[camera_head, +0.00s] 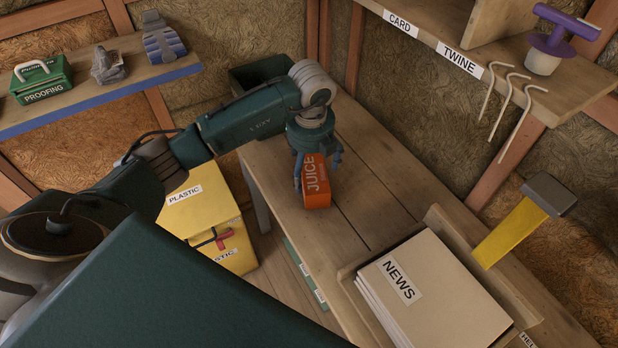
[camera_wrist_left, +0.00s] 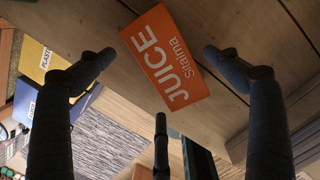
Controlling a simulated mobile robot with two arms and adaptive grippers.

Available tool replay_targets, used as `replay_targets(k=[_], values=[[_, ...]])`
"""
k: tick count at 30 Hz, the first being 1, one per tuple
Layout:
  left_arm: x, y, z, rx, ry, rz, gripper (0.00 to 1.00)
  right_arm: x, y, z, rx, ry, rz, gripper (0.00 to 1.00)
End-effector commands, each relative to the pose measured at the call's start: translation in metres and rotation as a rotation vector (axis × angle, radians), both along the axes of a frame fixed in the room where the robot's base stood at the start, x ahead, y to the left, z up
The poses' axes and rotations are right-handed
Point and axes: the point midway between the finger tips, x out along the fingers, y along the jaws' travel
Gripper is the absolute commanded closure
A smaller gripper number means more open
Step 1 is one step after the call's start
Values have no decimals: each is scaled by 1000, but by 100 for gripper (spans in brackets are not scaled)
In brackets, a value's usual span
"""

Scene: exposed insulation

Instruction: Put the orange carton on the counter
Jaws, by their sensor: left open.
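The orange carton (camera_head: 317,184), marked JUICE, is on the bare wooden counter (camera_head: 377,190). My left gripper (camera_head: 316,176) is above it, with fingers spread around the carton's sides. In the left wrist view the carton (camera_wrist_left: 165,58) lies against the counter boards (camera_wrist_left: 270,60), its printed face toward the camera. There the open left gripper (camera_wrist_left: 160,75) has visible gaps between its fingers and the carton. My right gripper is not in view.
A crate of newspapers (camera_head: 435,290) stands at the counter's near right end. A dark green bin (camera_head: 262,72) is at the far end. Yellow plastic bins (camera_head: 205,210) stand left of the counter. A shelf with hooks (camera_head: 510,95) overhangs at right. Bare counter lies right of the carton.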

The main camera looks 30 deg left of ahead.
Motion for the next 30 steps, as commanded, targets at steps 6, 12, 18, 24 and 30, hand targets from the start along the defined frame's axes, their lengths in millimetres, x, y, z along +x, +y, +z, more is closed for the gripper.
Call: replay_targets(k=[6,12,18,24,30], values=[[-3,-3,40,-1,-3,-1,10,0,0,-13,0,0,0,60],[-6,-4,59,0,0,0,10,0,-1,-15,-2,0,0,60],[-6,-4,61,-1,1,0,10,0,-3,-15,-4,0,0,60],[-6,-4,61,-1,1,0,10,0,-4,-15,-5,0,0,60],[-6,-4,61,-1,1,0,10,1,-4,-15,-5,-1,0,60]])
